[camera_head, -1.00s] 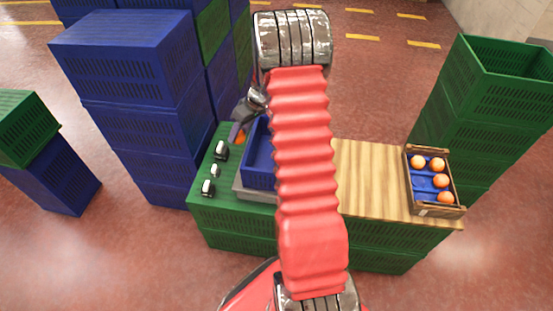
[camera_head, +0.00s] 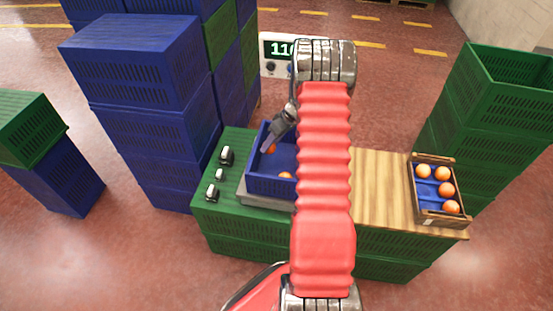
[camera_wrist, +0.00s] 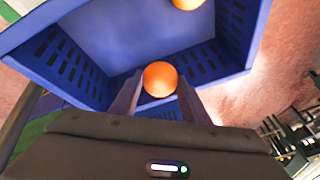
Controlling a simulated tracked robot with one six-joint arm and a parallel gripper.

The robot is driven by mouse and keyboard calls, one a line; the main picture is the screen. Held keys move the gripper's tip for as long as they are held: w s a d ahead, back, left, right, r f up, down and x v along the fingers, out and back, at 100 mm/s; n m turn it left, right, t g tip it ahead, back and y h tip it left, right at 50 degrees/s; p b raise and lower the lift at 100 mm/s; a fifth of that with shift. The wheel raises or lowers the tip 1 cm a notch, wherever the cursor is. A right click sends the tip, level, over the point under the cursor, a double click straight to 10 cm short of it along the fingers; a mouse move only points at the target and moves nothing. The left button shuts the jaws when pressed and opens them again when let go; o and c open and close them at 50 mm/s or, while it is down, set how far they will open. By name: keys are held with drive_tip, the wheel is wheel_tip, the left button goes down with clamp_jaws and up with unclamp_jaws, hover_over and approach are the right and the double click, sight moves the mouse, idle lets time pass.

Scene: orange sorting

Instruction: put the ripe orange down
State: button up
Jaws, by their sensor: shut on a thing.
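My gripper (camera_head: 268,147) is shut on the ripe orange (camera_wrist: 160,79), which sits between its two fingertips in the wrist view. In the head view the held orange (camera_head: 271,150) shows at the fingertips, over the blue crate (camera_head: 268,186). The crate's walls (camera_wrist: 85,70) surround it in the wrist view. I cannot tell whether the held orange touches the crate floor. Another orange (camera_head: 286,175) lies in the same crate, partly hidden by my arm in the head view. An orange also shows at the top edge of the wrist view (camera_wrist: 187,3).
The crate stands on a grey scale (camera_head: 262,202), with a lit display (camera_head: 280,49) behind. Small black-and-white items (camera_head: 227,155) lie left on the green crates. A wooden box (camera_head: 443,219) with several oranges is at right. Tall blue crates (camera_head: 150,120) stand left.

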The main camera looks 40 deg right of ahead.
sight(271, 151)
drive_tip(key=shift+f, duration=2)
drive_tip(key=shift+f, duration=1.9)
drive_tip(key=o, duration=1.1)
drive_tip(key=shift+f, duration=0.1)
drive_tip(key=v, duration=1.2)
